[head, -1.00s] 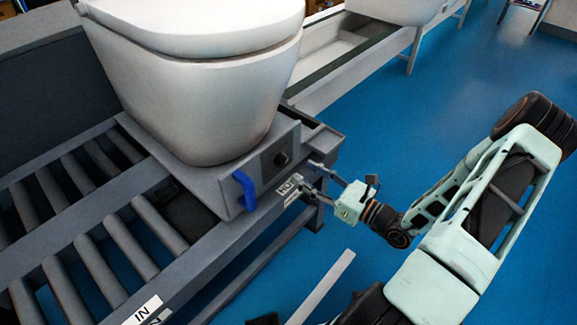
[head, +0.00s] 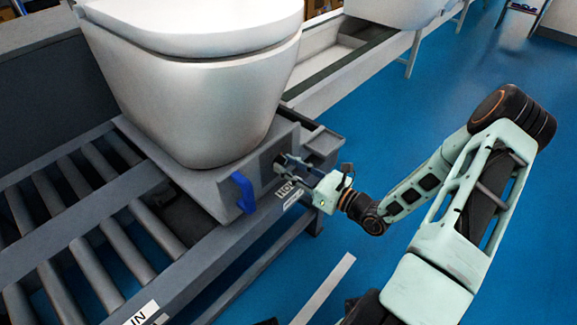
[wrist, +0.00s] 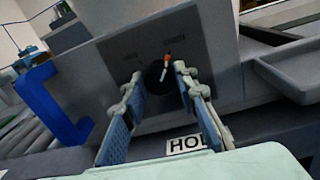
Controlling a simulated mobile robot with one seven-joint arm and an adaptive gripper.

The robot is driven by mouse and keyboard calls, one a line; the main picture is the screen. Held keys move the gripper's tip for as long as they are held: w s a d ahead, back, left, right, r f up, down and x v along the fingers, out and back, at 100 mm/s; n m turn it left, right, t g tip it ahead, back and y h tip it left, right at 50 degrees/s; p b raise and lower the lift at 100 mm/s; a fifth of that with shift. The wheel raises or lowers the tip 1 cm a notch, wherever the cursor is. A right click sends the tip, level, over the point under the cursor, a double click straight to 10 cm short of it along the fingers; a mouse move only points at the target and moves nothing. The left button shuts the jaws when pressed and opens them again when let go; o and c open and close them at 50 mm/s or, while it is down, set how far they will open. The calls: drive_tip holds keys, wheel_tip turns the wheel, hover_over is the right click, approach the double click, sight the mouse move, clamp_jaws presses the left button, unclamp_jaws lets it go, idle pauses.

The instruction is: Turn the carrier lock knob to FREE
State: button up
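The carrier lock knob (wrist: 156,74) is a dark round knob on the front face of the grey carrier (wrist: 170,35). It has a white pointer with an orange tip, pointing up and slightly right, with small unreadable marks above it. My gripper (wrist: 160,82) is open, with one finger on each side of the knob in the wrist view. I cannot tell whether the fingers touch it. In the head view my gripper (head: 287,166) is at the carrier's front face and hides most of the knob.
A blue handle (head: 244,192) sticks out left of the knob. A white toilet (head: 200,90) stands on the carrier. Conveyor rollers (head: 95,275) lie to the left. A white label reading "HOL" (wrist: 187,143) is below the knob, partly hidden.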

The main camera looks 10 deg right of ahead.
drive_tip(key=c, duration=0.4)
drive_tip(key=shift+n, duration=0.3)
drive_tip(key=n, duration=0.2)
drive_tip(key=shift+n+p, duration=0.4)
drive_tip(key=n, duration=0.4)
drive_tip(key=shift+a+h, duration=0.1)
drive_tip(key=shift+h, duration=0.2)
drive_tip(key=n+b, duration=0.1)
drive_tip(key=n, duration=0.3)
drive_tip(key=shift+s+f+n+b, duration=0.1)
drive_tip(key=shift+f+n+b, duration=0.05)
drive_tip(key=shift+n+b, duration=0.15)
drive_tip(key=shift+n+h+b, duration=0.3)
drive_tip(key=shift+n+b, duration=0.55)
drive_tip(key=shift+n, duration=0.75)
